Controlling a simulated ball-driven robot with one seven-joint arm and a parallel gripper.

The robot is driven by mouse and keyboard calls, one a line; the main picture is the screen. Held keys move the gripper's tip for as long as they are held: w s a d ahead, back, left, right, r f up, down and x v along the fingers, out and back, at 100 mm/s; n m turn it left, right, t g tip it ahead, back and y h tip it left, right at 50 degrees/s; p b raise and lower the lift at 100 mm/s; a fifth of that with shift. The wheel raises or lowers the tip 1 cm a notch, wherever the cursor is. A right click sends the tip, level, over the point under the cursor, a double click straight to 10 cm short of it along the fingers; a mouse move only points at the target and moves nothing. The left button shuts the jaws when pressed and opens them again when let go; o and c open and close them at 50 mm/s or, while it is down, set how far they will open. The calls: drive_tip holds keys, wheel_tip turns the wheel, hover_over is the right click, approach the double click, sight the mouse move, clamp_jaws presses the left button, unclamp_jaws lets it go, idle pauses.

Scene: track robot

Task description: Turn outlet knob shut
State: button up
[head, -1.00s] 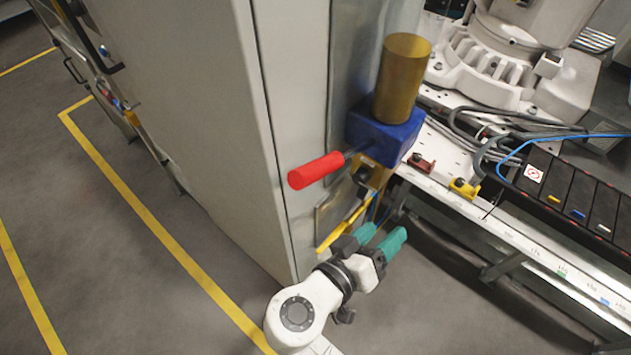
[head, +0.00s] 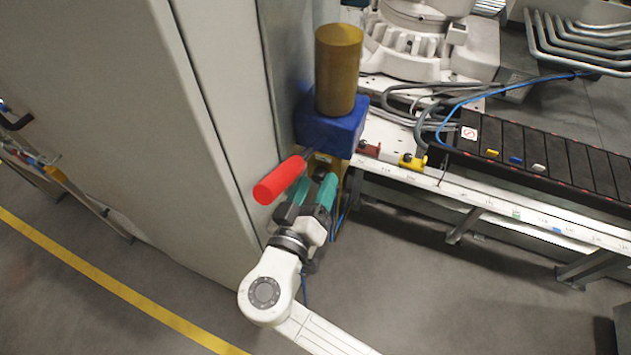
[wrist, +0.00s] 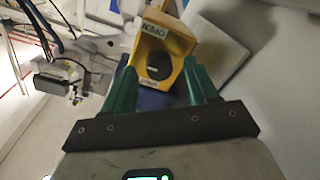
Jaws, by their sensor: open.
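A yellow bracket (wrist: 184,50) shows ahead of my gripper in the wrist view. It has a round dark part (wrist: 158,66) in its middle, which may be the outlet knob. An upside-down OPEN label (wrist: 153,31) is on one side of it, and a smaller label I cannot read is on the other. My gripper (wrist: 160,82) is open, its two green fingers on either side of the bracket's near end. I cannot tell whether they touch it. In the head view, my gripper (head: 312,188) is beneath the red handle (head: 280,180), which partly hides the bracket.
The blue block (head: 333,130) carries a brass cylinder (head: 338,70) above the bracket. A tall grey cabinet (head: 110,110) stands close on the left. A white bench rail (head: 480,200) with a black track runs right. The floor in front is open.

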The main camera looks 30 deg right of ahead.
drive_tip(key=shift+w+d, duration=0.25)
drive_tip(key=shift+d, duration=0.15)
drive_tip(key=c, duration=1.1)
